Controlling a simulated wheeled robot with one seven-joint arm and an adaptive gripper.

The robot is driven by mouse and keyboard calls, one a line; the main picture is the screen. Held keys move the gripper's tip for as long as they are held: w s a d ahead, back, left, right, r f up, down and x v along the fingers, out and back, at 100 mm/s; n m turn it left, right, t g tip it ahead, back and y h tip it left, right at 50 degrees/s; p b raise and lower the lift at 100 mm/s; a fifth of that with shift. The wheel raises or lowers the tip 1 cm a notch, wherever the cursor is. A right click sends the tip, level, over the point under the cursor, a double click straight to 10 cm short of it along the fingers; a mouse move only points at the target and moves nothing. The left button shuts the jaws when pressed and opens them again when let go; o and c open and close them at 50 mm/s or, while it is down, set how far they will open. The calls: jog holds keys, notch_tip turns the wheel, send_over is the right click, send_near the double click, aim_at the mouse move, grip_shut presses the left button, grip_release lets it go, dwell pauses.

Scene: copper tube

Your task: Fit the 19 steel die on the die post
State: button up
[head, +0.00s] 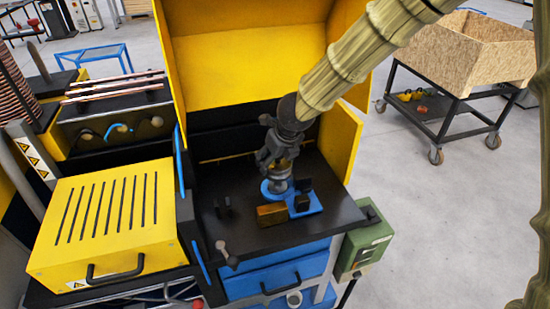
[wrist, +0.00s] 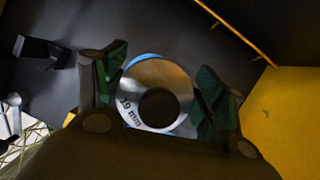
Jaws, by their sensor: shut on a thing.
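The 19 steel die is a silver ring with a round hole, marked "19 mm", in the wrist view (wrist: 177,82). My gripper (wrist: 162,88) is shut on it, with a green-padded finger on each side. In the head view my gripper (head: 277,164) points down over the blue fixture (head: 266,188) on the black bench top. The die shows there as a small grey shape (head: 279,185) just under the fingers, over the fixture's round part. The die post cannot be made out; the hole looks dark. I cannot tell whether the die touches the fixture.
A brass-coloured block (head: 271,214) and black blocks (head: 303,202) stand close by at the fixture. Small dark pieces (head: 224,206) stand left on the bench top. Yellow guard walls (head: 243,52) enclose the back and right side. The front left bench top is mostly clear.

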aim_at(284, 169)
jog(key=shift+f+b, duration=0.45)
jog(key=shift+f, duration=0.2)
jog(key=shift+f+b, duration=1.45)
jog(key=shift+f, duration=0.55)
dwell(2.3)
jog(key=o, duration=1.7)
jog(key=shift+o, duration=0.6)
jog(key=shift+f, duration=0.1)
jog(key=v, duration=1.2)
